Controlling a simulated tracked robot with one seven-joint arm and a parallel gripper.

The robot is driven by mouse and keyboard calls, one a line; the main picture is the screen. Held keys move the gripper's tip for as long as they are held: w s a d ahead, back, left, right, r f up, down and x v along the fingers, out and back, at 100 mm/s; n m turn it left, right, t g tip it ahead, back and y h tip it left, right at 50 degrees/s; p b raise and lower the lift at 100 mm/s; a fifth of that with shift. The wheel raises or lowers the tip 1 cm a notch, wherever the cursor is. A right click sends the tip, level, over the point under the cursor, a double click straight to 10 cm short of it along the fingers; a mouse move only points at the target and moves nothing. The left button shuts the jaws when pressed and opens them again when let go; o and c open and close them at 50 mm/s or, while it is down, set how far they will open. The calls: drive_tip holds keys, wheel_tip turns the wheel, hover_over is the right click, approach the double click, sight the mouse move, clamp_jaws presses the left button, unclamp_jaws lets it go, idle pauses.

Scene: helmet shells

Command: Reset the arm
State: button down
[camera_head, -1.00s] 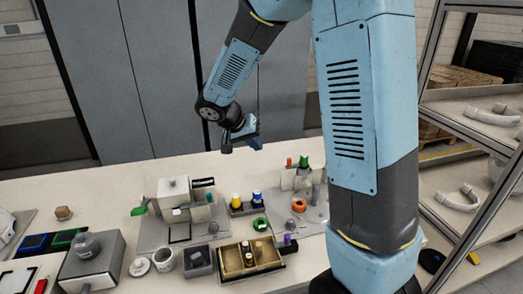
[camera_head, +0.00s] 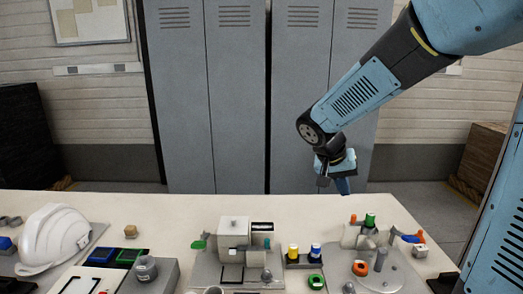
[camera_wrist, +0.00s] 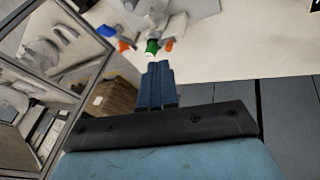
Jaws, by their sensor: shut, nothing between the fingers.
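My blue arm reaches in from the right in the head view, bent down at the wrist joint. My gripper (camera_head: 342,184) hangs beyond the far edge of the table (camera_head: 180,205), in front of the grey lockers. It is empty and apart from everything on the table. In the wrist view my gripper (camera_wrist: 158,68) shows its two blue fingers side by side and shut, with nothing between them.
A white helmet shell (camera_head: 54,238) lies at the left of the table. A grey box fixture (camera_head: 235,238), yellow and blue-capped bottles and a round plate fixture (camera_head: 385,270) stand to its right. Grey lockers (camera_head: 235,100) stand behind; wrist view shows a shelf rack (camera_wrist: 50,60).

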drive_tip(key=s+r+n+t+y, duration=0.1)
drive_tip(key=s+r+n+y, duration=0.1)
drive_tip(key=s, duration=0.7)
drive_tip(key=s+d+r+n+t+y, duration=0.1)
drive_tip(key=s+r+n+t+y, duration=0.1)
drive_tip(key=s+r, duration=0.3)
drive_tip(key=s+y, duration=0.1)
drive_tip(key=s, duration=0.3)
drive_tip(key=shift+d+r, duration=0.15)
drive_tip(key=shift+r, duration=0.15)
